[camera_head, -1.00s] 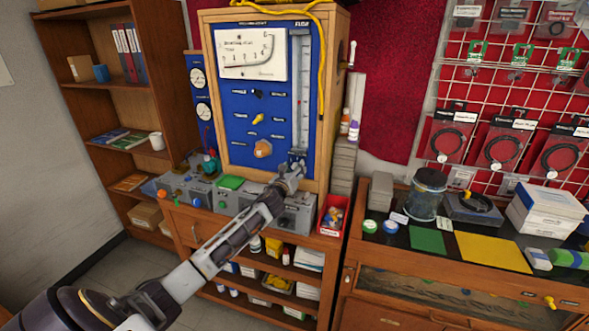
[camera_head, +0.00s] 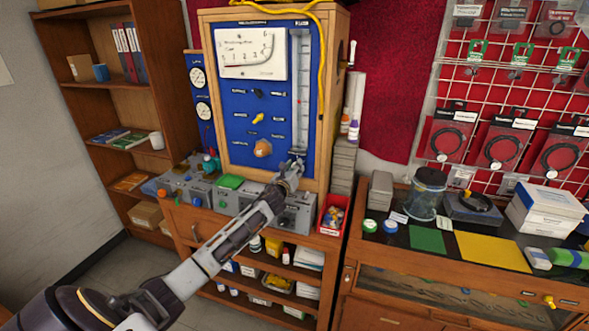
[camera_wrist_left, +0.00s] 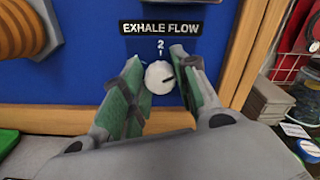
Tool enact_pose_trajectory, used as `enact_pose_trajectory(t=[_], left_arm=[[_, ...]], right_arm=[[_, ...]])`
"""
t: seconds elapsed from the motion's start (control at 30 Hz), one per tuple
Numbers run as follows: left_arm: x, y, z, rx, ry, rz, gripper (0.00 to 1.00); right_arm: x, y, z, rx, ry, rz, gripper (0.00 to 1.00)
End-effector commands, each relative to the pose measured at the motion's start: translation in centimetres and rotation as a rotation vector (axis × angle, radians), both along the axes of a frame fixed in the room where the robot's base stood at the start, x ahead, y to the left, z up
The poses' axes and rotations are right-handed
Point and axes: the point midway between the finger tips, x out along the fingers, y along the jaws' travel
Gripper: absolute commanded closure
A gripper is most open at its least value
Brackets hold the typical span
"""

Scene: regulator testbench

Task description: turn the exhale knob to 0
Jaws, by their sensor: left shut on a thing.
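The exhale knob (camera_wrist_left: 161,78) is a small white round knob under the label EXHALE FLOW on the blue panel (camera_head: 237,105). A dark mark on it points to the right and slightly down in the left wrist view, and a "2" is printed above it. My left gripper (camera_head: 292,168) is at the panel's lower right corner and hides the knob in the head view. In the left wrist view its green-padded fingers (camera_wrist_left: 158,62) stand on both sides of the knob, shut on it. My right gripper is not in view.
An orange-brown ribbed knob (camera_wrist_left: 18,28) is left of the fingers on the same panel. The wooden frame (camera_wrist_left: 250,50) borders the panel closely on the right. Grey boxes with coloured buttons (camera_head: 230,198) stand below the panel. A red bin (camera_head: 333,214) is right of the gripper.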

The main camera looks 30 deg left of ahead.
Motion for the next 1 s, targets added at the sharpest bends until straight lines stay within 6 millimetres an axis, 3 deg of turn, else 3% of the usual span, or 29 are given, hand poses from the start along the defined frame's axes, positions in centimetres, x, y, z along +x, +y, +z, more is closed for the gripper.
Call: enact_pose_trajectory(t=[0.47,1.0], left_arm=[[-0.02,0.07,0.03,-0.134,-0.033,0.000,0.94],[-0.03,0.18,-0.03,-0.575,-0.139,0.001,0.94]], right_arm=[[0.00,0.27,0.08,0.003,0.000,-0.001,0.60],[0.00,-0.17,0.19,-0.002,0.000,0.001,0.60]])
